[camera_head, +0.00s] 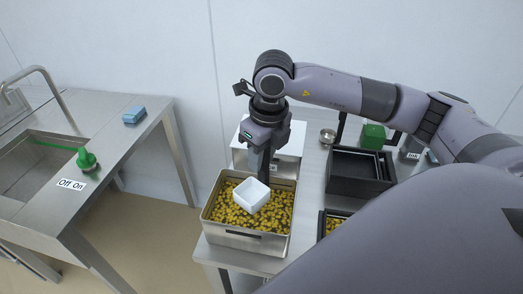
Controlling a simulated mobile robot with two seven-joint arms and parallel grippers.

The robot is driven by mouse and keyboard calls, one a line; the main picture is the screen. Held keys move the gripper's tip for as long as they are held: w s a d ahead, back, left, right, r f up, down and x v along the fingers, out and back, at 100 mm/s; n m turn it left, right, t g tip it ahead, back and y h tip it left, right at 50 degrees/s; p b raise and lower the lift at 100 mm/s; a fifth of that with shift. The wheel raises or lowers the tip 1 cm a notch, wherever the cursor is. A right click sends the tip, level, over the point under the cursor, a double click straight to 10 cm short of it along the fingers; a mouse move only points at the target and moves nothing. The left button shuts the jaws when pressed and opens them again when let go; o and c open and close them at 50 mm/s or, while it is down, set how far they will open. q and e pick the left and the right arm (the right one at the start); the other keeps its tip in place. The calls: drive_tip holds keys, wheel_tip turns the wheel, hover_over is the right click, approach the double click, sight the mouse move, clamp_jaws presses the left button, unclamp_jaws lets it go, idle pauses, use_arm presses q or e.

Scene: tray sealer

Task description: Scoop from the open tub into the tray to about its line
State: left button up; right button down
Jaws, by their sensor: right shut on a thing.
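The open tub (232,236) is a steel bin of yellow-brown pieces at the front of the steel table. My right gripper (263,178) points down over it and is shut on a white square scoop (251,194). The scoop is over the pieces near the middle of the tub. Its visible inside looks empty, and I cannot tell whether its underside touches the pieces. A dark-rimmed tray (321,226) with some yellow pieces shows right of the tub, mostly hidden by my right arm. I cannot make out its line. My left gripper is out of view.
A white-topped container (296,139) stands right behind the tub. A black frame (358,184), a green block (373,136) and a small metal bowl (327,136) are to the right. A sink counter (122,150) with a blue sponge (134,115) stands left, across a floor gap.

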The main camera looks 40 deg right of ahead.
sight(260, 189)
wheel_tip(260, 189, down, 6)
drive_tip(key=b, duration=0.5)
drive_tip(key=shift+f, duration=0.25)
drive_tip(key=shift+f+b, duration=0.35)
drive_tip(key=shift+f, duration=0.05)
drive_tip(key=shift+f+b, duration=0.5)
idle(0.5)
